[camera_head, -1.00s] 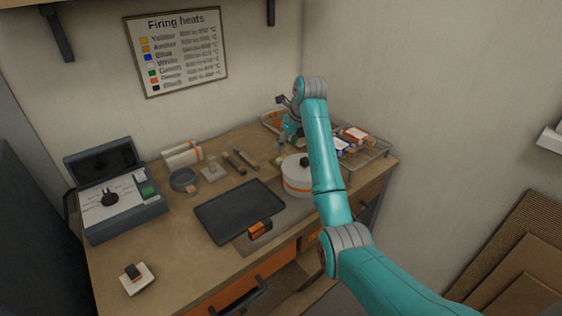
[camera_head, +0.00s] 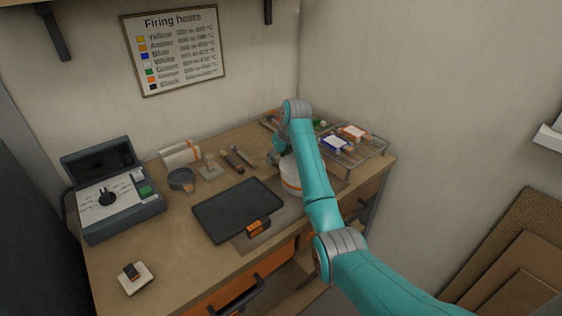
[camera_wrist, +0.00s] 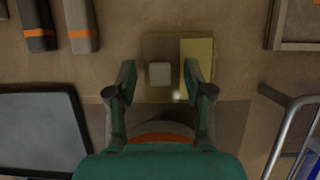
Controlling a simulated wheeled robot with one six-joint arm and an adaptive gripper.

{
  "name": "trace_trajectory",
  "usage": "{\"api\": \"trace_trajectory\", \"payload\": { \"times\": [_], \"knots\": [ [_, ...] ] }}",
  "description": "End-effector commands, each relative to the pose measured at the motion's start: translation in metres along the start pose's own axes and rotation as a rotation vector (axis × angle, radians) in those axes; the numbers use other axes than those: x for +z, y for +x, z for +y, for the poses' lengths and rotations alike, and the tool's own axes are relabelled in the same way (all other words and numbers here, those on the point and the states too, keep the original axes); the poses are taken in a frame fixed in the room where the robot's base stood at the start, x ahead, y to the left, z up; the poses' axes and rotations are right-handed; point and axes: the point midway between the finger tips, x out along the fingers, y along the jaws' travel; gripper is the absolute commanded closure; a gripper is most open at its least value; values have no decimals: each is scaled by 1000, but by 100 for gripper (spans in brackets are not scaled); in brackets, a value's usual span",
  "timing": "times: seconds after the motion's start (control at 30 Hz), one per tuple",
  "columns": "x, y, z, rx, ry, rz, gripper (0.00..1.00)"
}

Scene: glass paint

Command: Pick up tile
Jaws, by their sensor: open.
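A square tile (camera_wrist: 198,58) with a yellow right part and a small pale block on it lies on the bench, below my gripper in the wrist view. My gripper (camera_wrist: 160,72) is open, with one finger on each side of the pale block. Both fingers are over the tile's near sides, and I cannot tell whether they touch it. In the head view my gripper (camera_head: 277,152) is small and partly behind my arm, and the tile is hidden there.
A wire rack (camera_head: 372,152) with several coloured tiles is to the right. A black tray (camera_head: 238,209) lies in front.

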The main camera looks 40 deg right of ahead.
Motion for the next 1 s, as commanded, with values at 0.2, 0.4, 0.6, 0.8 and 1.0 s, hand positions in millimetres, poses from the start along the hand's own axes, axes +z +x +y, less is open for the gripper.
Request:
{"api": "trace_trajectory", "payload": {
  "times": [0.2,0.4,0.6,0.8,1.0],
  "knots": [
    [0,0,0,0,0,0,83],
    [0,0,0,0,0,0,100],
    [0,-1,0,0,0,1,100],
    [10,-23,0,-1,0,-2,100],
    [25,-58,0,-1,-1,-2,100]
  ]
}}
